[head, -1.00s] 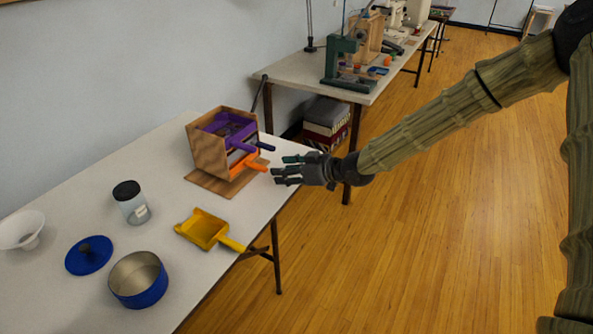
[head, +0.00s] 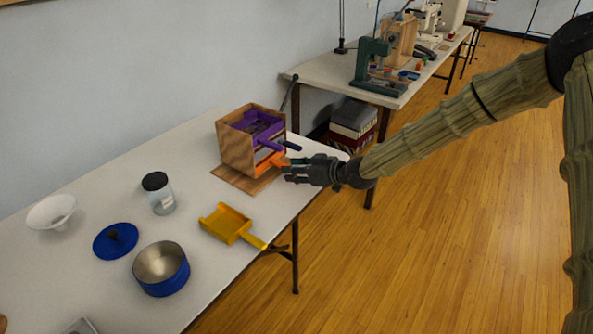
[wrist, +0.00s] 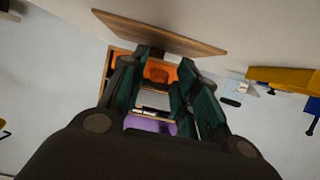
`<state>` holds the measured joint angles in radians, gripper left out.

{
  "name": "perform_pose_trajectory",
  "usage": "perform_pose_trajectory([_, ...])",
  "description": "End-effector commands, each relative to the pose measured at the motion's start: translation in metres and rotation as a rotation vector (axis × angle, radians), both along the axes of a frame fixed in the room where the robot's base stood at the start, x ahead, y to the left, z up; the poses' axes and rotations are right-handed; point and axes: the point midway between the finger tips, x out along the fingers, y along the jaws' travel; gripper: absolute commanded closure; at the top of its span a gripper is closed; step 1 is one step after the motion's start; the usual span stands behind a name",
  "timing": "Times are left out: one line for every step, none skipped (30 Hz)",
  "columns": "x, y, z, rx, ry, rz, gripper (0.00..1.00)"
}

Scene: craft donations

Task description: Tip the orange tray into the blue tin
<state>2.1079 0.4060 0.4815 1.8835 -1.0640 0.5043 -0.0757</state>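The orange tray (head: 271,165) sits in the lowest slot of the wooden rack (head: 236,155), its handle sticking out toward my gripper. My gripper (head: 290,169) is at that handle. In the wrist view my gripper (wrist: 168,72) has its fingers apart, with the orange tray (wrist: 160,74) showing between them; I cannot tell whether they touch it. The blue tin (head: 163,271) stands uncovered on the table, its visible inside looking empty. Its blue lid (head: 116,240) lies beside it. The orange tray's inside is hidden by the rack.
A purple tray (head: 265,128) and another dark-handled one sit above the orange one. A yellow scoop-like tray (head: 228,223) lies between rack and tin. The front table edge is close to the tin.

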Motion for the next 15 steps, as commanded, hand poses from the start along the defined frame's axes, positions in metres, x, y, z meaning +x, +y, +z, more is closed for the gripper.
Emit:
perform_pose_trajectory([0.0,-0.0001,0.0,0.0,0.0,0.0,0.84])
perform_pose_trajectory([0.0,-0.0002,0.0001,0.0,0.0,0.0,0.9])
perform_pose_trajectory([-0.0001,-0.0001,0.0001,0.0,0.0,0.0,0.97])
perform_pose_trajectory([-0.0001,-0.0001,0.0001,0.0,0.0,0.0,1.0])
perform_pose_trajectory([-0.0001,-0.0001,0.0001,0.0,0.0,0.0,1.0])
perform_pose_trajectory([-0.0001,-0.0001,0.0001,0.0,0.0,0.0,0.83])
perform_pose_trajectory([-0.0001,-0.0001,0.0001,0.0,0.0,0.0,0.88])
perform_pose_trajectory([-0.0001,-0.0001,0.0001,0.0,0.0,0.0,0.94])
perform_pose_trajectory([-0.0001,-0.0001,0.0001,0.0,0.0,0.0,1.0])
perform_pose_trajectory([-0.0001,-0.0001,0.0001,0.0,0.0,0.0,1.0])
perform_pose_trajectory([0.0,-0.0001,0.0004,0.001,-0.001,0.0,1.0])
perform_pose_trajectory([0.0,0.0,0.0005,0.001,-0.001,0.0,1.0])
perform_pose_trajectory([0.0,0.0,0.001,0.001,-0.001,0.0,1.0])
perform_pose_trajectory([0.0,0.0,0.0015,0.001,-0.001,0.0,1.0])
perform_pose_trajectory([0.0,0.0001,0.0026,0.001,-0.001,0.0,1.0])
